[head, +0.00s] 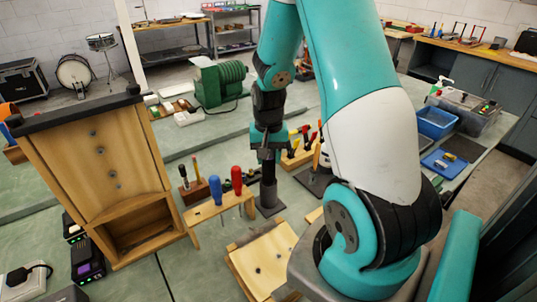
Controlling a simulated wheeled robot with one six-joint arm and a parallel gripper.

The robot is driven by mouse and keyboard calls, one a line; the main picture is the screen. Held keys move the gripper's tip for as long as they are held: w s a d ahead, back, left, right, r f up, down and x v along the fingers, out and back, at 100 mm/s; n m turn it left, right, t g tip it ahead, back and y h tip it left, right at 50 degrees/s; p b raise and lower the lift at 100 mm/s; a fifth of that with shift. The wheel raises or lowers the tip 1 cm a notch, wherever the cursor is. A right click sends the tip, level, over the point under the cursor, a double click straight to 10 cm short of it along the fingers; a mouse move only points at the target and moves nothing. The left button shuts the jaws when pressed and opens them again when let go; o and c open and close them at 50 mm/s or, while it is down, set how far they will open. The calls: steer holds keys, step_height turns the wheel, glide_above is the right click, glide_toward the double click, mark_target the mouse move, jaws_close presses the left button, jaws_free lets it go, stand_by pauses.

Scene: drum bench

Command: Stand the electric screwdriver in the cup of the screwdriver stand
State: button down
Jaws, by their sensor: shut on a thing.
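My gripper (266,152) points straight down near the middle of the head view, below my teal and black arm. It is shut on a slim dark tool, the electric screwdriver (268,170), which hangs upright. Directly below is the screwdriver stand, a dark round cup (268,193) on a flat dark square base (270,208) on the green bench. The screwdriver's lower end lines up with the cup's mouth. Dark on dark, I cannot tell whether its tip is inside the cup or just above it.
A wooden rack (218,205) with blue and red screwdrivers stands just left and in front of the stand. A wooden cabinet (100,170) stands further left. Another wooden tool rack (298,155) is close on the right. A wooden board (265,260) lies in front.

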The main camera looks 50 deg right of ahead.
steer(key=c, duration=0.6)
jaws_free()
step_height(320, 180, up, 17)
steer(key=b, duration=0.1)
steer(key=shift+r+b, duration=0.2)
steer(key=shift+b, duration=0.2)
steer(key=s+a+n+y, duration=0.15)
steer(key=a+n, duration=0.55)
steer(key=a, duration=0.8)
steer(key=s+a+n+y, duration=0.2)
steer(key=s+a+n, duration=0.7)
steer(key=s+a, duration=0.4)
steer(key=a, duration=0.3)
steer(key=shift+y, duration=0.35)
